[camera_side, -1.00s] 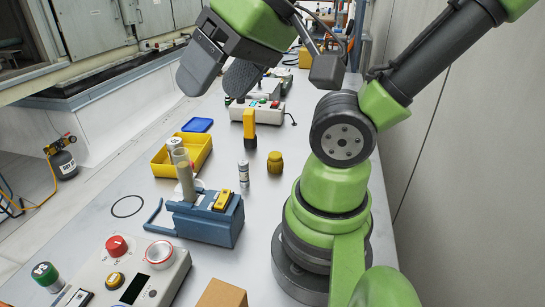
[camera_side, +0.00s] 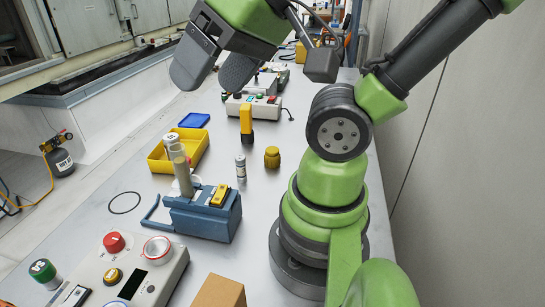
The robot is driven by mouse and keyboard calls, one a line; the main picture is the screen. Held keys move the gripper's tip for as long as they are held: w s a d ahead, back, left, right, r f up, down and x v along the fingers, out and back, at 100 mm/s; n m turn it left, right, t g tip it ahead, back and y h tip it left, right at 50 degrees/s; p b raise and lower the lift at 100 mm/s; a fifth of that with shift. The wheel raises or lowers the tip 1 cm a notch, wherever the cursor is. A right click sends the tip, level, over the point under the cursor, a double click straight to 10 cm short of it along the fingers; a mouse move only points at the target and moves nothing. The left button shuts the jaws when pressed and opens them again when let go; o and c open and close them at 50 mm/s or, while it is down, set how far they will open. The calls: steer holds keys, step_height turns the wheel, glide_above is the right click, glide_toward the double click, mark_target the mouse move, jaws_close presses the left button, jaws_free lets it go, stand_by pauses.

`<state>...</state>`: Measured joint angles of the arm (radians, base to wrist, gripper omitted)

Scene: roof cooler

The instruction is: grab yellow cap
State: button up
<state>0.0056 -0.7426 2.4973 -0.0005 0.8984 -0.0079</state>
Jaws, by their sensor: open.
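The yellow cap (camera_side: 272,157) is a small ribbed round piece, standing on the grey bench left of my arm's base. My gripper (camera_side: 212,76) is at the top of the side view, high above the bench and well clear of the cap. Its two dark fingers are apart with nothing between them. The cap is fully in view and nothing touches it.
A small white vial (camera_side: 241,168) stands just left of the cap. A blue holder (camera_side: 210,222) with a tall tube (camera_side: 182,172), a yellow tray (camera_side: 158,157), an upright yellow tool (camera_side: 246,120) and a control box (camera_side: 135,262) are nearby. A wall runs along the right.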

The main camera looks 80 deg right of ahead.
steer(key=w+d+f+n+g+h, duration=0.1)
steer(key=w+d+f+g+h, duration=0.15)
steer(key=w+d, duration=0.45)
steer(key=n+g, duration=0.4)
steer(key=g, duration=0.1)
glide_above(272, 149)
steer(key=shift+y, duration=0.25)
steer(key=f, duration=1.8)
steer(key=shift+w+d, duration=0.1)
steer(key=shift+w, duration=0.25)
step_height(272, 149, down, 4)
steer(key=shift+s+f, duration=0.15)
steer(key=shift+f, duration=0.1)
steer(key=f, duration=0.5)
steer(key=shift+s+f, duration=0.2)
steer(key=shift+f, duration=0.2)
steer(key=c, duration=1)
